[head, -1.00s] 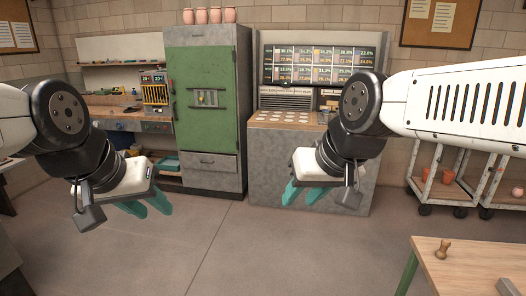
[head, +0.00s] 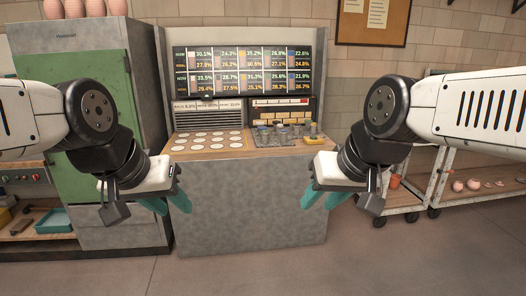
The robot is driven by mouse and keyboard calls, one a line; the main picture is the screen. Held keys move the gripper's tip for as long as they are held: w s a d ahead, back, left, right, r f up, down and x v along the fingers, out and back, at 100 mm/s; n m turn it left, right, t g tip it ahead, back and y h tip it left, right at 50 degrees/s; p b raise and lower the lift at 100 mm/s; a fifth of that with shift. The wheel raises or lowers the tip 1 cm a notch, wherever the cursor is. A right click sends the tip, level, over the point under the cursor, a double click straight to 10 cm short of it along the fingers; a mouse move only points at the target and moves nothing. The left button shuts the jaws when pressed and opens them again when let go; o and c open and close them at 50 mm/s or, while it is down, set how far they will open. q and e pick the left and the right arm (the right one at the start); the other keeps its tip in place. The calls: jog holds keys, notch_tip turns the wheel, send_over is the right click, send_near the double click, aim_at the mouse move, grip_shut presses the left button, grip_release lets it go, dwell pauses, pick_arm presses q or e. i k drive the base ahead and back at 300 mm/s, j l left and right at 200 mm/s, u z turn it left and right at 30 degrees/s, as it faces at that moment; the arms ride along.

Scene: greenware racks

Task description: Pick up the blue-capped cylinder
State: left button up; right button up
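Several small capped cylinders (head: 285,132) stand close together on the right part of the counter top (head: 243,151), below the display board. They are too small for me to pick out a blue cap with certainty. My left gripper (head: 166,203) is in front of the counter's left side, fingers apart and empty. My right gripper (head: 325,199) is in front of the counter's right side, also with fingers apart and empty. Both are apart from the cylinders and appear lower in the picture than the counter top.
Pale round discs (head: 208,141) lie in rows on the counter's left part. A display board (head: 243,71) with number readouts stands behind. A green-doored cabinet (head: 88,178) is at left, and a white wheeled rack (head: 408,196) with pots is at right. The floor in front is clear.

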aim_at(284, 133)
jog(key=i+j+z, duration=0.1)
jog(key=i+z, duration=0.25)
jog(key=i, duration=0.2)
jog(key=i+j, duration=0.2)
jog(key=i, duration=0.3)
jog(key=i+j, duration=0.25)
jog(key=i, duration=0.25)
jog(key=i+j+z, duration=0.1)
jog(key=i, duration=0.4)
jog(key=i+j, duration=0.65)
jog(key=i, duration=0.35)
jog(key=l+z, duration=0.05)
